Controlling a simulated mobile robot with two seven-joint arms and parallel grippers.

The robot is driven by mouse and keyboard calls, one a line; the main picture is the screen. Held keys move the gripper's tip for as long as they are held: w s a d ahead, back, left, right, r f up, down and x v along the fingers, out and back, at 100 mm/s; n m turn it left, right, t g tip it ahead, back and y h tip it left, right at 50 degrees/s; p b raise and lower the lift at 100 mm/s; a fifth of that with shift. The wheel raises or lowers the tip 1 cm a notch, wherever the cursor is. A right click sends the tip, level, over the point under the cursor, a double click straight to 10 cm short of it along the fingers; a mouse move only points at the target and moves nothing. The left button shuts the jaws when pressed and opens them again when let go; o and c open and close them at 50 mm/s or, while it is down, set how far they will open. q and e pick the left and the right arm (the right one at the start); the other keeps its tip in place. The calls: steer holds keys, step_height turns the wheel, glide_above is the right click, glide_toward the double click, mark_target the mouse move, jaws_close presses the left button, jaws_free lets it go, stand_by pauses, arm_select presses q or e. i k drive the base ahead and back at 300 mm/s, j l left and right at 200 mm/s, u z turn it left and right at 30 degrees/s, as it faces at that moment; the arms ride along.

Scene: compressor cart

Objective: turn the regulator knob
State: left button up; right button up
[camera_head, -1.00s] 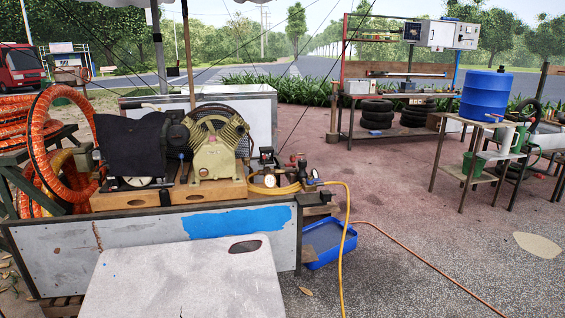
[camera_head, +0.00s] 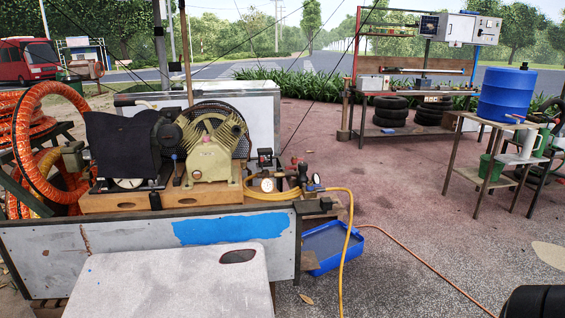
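The compressor cart (camera_head: 130,248) stands at centre left, with a tan compressor (camera_head: 208,160) on its wooden deck. At the deck's right end is a small fitting group with a round pressure gauge (camera_head: 267,185) and a second gauge (camera_head: 316,188). A small dark upright part between them looks like the regulator knob (camera_head: 303,172); it is too small to tell its setting. A small red part (camera_head: 295,160) shows just behind it. Neither of my grippers is in view.
A yellow hose (camera_head: 345,240) hangs from the fittings past a blue tray (camera_head: 330,246) on the ground. A white board (camera_head: 170,285) leans before the cart. An orange hose crosses the floor. A dark round tyre-like thing (camera_head: 535,302) is at lower right. Paving right of the tray is mostly clear.

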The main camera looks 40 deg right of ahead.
mark_target(303, 167)
steer(key=l+u, duration=0.3)
steer(key=l, duration=0.6)
steer(key=l+u, duration=0.25)
steer(key=l, duration=1.3)
steer(key=k+l+u, duration=0.1)
steer(key=l, duration=1.15)
steer(key=k, duration=0.05)
